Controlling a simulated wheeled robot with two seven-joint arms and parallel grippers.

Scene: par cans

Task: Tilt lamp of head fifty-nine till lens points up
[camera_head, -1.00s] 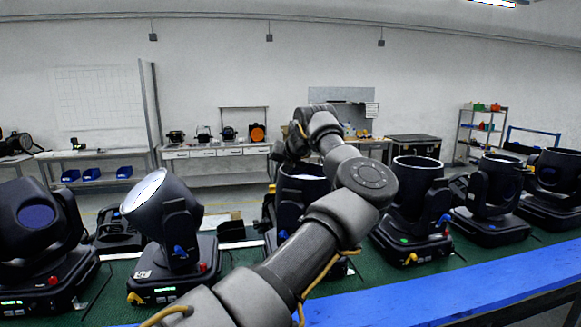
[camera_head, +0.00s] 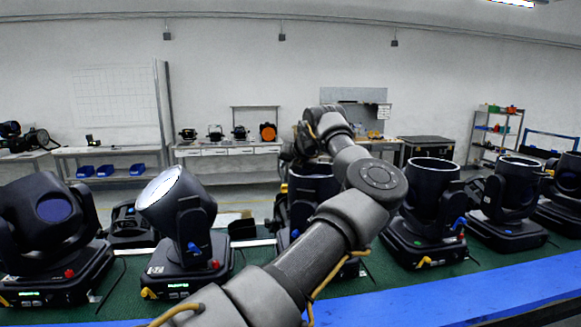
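Several black moving-head lamps stand in a row, and I cannot read which is number fifty-nine. The lamp head (camera_head: 312,186) in the middle is partly hidden behind my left arm; its open top faces roughly up. My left gripper (camera_head: 290,160) is at the upper left side of this lamp; its fingers are too dark and small to tell whether they are open or touching it. The lamp to its left (camera_head: 178,207) is tilted, its bright lens toward upper left. The far-left lamp (camera_head: 45,222) has its lens facing forward. My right gripper is not in view.
The lamps stand on a green mat (camera_head: 110,305) with a blue front edge (camera_head: 450,296). Two upturned lamps, one (camera_head: 432,200) and another (camera_head: 512,195), stand to the right of my arm. Benches with equipment and a shelf rack (camera_head: 495,130) stand behind.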

